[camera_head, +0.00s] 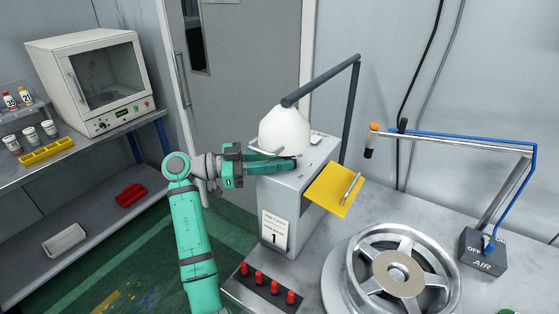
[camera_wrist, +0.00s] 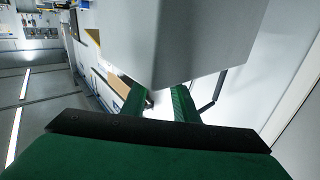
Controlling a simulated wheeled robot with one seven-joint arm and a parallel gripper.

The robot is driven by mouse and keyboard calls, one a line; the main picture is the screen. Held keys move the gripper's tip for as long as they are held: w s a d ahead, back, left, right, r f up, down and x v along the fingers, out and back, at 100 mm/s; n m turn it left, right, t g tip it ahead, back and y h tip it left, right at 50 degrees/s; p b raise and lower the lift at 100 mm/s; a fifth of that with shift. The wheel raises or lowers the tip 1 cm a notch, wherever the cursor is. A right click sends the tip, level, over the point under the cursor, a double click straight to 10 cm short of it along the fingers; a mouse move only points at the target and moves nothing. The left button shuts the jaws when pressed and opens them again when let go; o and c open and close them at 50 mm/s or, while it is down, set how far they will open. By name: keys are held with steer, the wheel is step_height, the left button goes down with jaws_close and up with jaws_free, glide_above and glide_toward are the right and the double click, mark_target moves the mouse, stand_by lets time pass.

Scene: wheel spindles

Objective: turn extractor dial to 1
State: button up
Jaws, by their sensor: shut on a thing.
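The extractor is a grey box (camera_head: 283,205) on the bench with a white dome hood (camera_head: 285,130) over its top. A card (camera_head: 274,230) on its front reads 1. My gripper (camera_head: 292,163) reaches in from the left, under the hood, at the box's top. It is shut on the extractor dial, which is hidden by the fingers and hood. Small markings show on the top near the fingertips, too small to read surely. In the wrist view, my gripper's green fingers (camera_wrist: 160,100) run behind a large pale grey shape (camera_wrist: 180,40) that hides their tips.
A yellow plate (camera_head: 335,190) sticks out from the box's right side. A bent grey pipe (camera_head: 325,80) rises above the hood. A metal wheel (camera_head: 395,270), red pegs (camera_head: 268,285) and an AIR switch box (camera_head: 484,253) occupy the bench. A white oven (camera_head: 90,80) stands on the left shelf.

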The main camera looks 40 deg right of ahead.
steer(key=shift+f, duration=0.15)
steer(key=o, duration=1.1)
steer(key=shift+c, duration=0.2)
steer(key=v, duration=1)
steer(key=shift+w+a, duration=0.25)
steer(key=shift+a, duration=0.1)
